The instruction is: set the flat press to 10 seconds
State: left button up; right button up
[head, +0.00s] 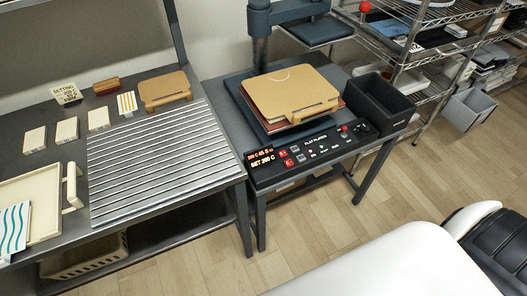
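The flat press stands on the right-hand table, with a dark control panel (322,147) along its front edge labelled "FLAT PLATEN". A small display (262,154) at the panel's left end has red digits, apparently a temperature and a time, too small to read surely. The display below it (265,162) seems to read "SET 200 C". Red buttons (284,158), smaller buttons and a red knob (344,128) are also on the panel. A tan board (285,92) lies on the press's lower plate; the upper plate (318,30) is raised and swung behind. Neither gripper is in view.
A black bin (380,102) stands at the right of the press. The left table holds a ribbed metal mat (155,155), pale blocks (67,130), a cream tray (30,205) and a setting card (67,94). Wire shelves (435,60) stand at right. Wooden floor before the press is clear.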

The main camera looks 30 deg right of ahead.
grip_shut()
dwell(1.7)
